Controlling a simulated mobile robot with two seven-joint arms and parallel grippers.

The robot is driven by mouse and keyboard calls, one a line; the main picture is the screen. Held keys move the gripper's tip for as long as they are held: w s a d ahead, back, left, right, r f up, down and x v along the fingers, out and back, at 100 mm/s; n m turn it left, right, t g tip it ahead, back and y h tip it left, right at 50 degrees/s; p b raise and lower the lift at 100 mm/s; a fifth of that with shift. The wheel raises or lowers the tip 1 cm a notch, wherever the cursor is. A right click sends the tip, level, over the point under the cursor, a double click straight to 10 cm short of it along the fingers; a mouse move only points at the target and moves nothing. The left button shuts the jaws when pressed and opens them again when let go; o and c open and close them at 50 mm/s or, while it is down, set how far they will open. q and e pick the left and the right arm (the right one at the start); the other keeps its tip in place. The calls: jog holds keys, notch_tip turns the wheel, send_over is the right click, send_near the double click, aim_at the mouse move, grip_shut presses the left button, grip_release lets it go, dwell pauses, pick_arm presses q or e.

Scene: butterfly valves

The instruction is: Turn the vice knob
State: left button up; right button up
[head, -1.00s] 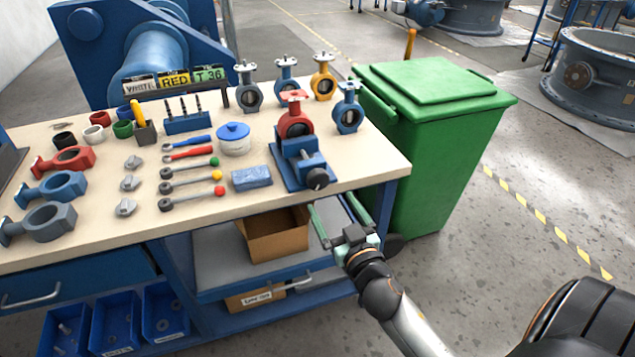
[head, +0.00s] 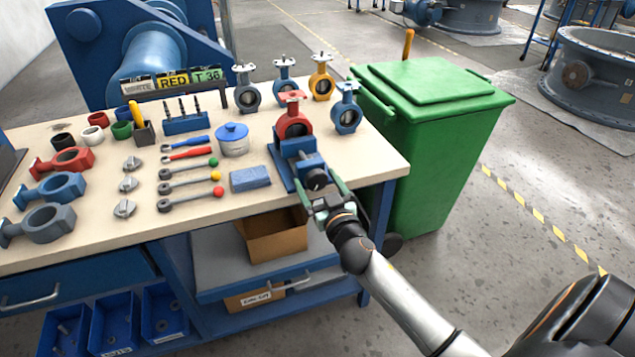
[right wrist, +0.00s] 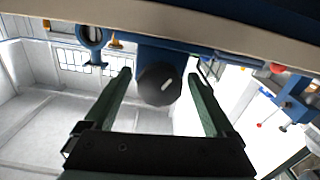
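The vice knob (head: 317,180) is a round black knob at the front end of the blue vice (head: 291,165), by the front edge of the workbench. A red valve (head: 293,122) stands in the vice. In the right wrist view the knob (right wrist: 160,84) has a white mark on its face and lies between the tips of my fingers, with a gap on both sides. My right gripper (head: 324,189) is open at the knob, pointing towards it; its fingers also show in the right wrist view (right wrist: 162,95). My left gripper is not in view.
A green bin (head: 440,120) stands right of the bench. A cardboard box (head: 272,238) sits on the shelf below.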

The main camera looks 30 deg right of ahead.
jog(key=c, duration=1.3)
jog(key=shift+o, duration=0.2)
